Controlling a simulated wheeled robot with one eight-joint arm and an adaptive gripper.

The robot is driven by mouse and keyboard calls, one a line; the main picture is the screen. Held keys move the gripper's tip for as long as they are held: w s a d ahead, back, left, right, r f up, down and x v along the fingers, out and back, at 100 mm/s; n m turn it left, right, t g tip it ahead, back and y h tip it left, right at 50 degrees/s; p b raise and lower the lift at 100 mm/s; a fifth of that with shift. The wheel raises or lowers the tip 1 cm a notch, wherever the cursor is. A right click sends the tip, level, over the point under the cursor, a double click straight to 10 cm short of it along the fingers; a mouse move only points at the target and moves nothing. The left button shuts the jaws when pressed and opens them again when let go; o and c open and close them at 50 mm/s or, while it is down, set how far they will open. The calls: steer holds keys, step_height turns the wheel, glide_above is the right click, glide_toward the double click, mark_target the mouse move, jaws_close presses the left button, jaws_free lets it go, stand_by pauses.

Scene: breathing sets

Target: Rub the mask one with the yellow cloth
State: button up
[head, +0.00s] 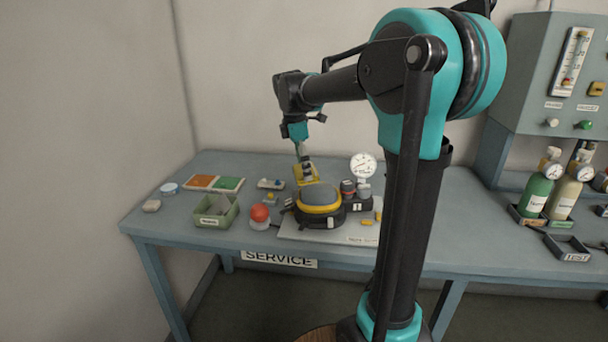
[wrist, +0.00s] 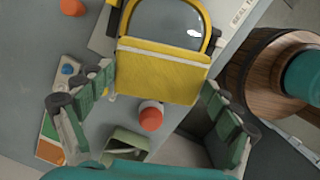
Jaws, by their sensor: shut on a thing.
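The mask (head: 320,198), with a grey visor and a yellow rim on a dark body, lies on a pale mat (head: 292,231) on the bench. Its clear visor (wrist: 165,22) also shows at the top of the wrist view. My gripper (head: 306,168) is just behind the mask, shut on the yellow cloth (head: 311,179). In the wrist view the cloth (wrist: 160,75) spans between the two fingers and overlaps the near edge of the mask's rim. I cannot tell whether it touches the mask.
A red-topped jar (head: 260,213) and a green bin (head: 216,222) stand left of the mat. A pressure gauge (head: 363,166) with dark fittings stands right of the mask. Bottles (head: 536,195) and a wall panel (head: 540,80) are at the far right. The bench's front left is mostly clear.

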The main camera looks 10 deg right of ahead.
steer(key=shift+r, duration=0.25)
steer(key=shift+r, duration=1.5)
